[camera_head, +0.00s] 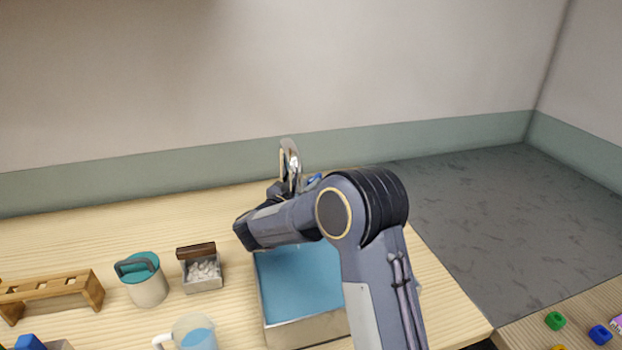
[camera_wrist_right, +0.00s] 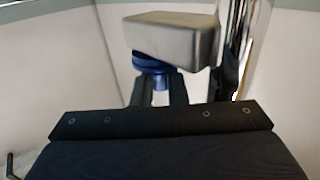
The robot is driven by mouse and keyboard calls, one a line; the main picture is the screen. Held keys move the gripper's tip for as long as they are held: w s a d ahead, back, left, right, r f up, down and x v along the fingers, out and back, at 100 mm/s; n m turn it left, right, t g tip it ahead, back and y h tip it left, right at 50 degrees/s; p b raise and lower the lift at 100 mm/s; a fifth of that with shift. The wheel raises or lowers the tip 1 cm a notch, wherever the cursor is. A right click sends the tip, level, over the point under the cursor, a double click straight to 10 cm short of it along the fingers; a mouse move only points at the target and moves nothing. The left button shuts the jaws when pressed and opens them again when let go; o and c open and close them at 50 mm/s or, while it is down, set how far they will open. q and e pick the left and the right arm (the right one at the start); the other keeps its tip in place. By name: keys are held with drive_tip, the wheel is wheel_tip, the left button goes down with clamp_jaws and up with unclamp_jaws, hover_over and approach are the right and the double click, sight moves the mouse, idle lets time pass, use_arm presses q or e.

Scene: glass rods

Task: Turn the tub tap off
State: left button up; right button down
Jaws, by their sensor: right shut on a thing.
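The tub (camera_head: 300,333) stands on the wooden table with blue water in it. The tap (camera_head: 290,160) rises behind the tub as a curved chrome spout, its lower part largely hidden by my right arm. My right gripper (camera_head: 279,190) is at the tap's base. In the right wrist view, its fingers (camera_wrist_right: 158,88) are shut on the tap's blue handle (camera_wrist_right: 153,62), just below a grey metal block (camera_wrist_right: 175,38). The chrome pipe (camera_wrist_right: 242,45) stands right of the fingers. Whether water runs from the spout cannot be seen. My left gripper is not in view.
Left of the tub are a box of white pebbles (camera_head: 204,272), a teal-lidded canister (camera_head: 147,288), a glass jug of blue liquid (camera_head: 195,334) and a wooden rack (camera_head: 50,288). Small coloured pieces (camera_head: 555,320) lie on another surface at right. The wall is close behind the tap.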

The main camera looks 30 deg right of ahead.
drive_tip(key=shift+w+m+g+h, duration=0.1)
drive_tip(key=shift+m+g+h, duration=0.2)
drive_tip(key=shift+g, duration=0.3)
drive_tip(key=c, duration=1.4)
unclamp_jaws()
drive_tip(key=shift+c, duration=0.2)
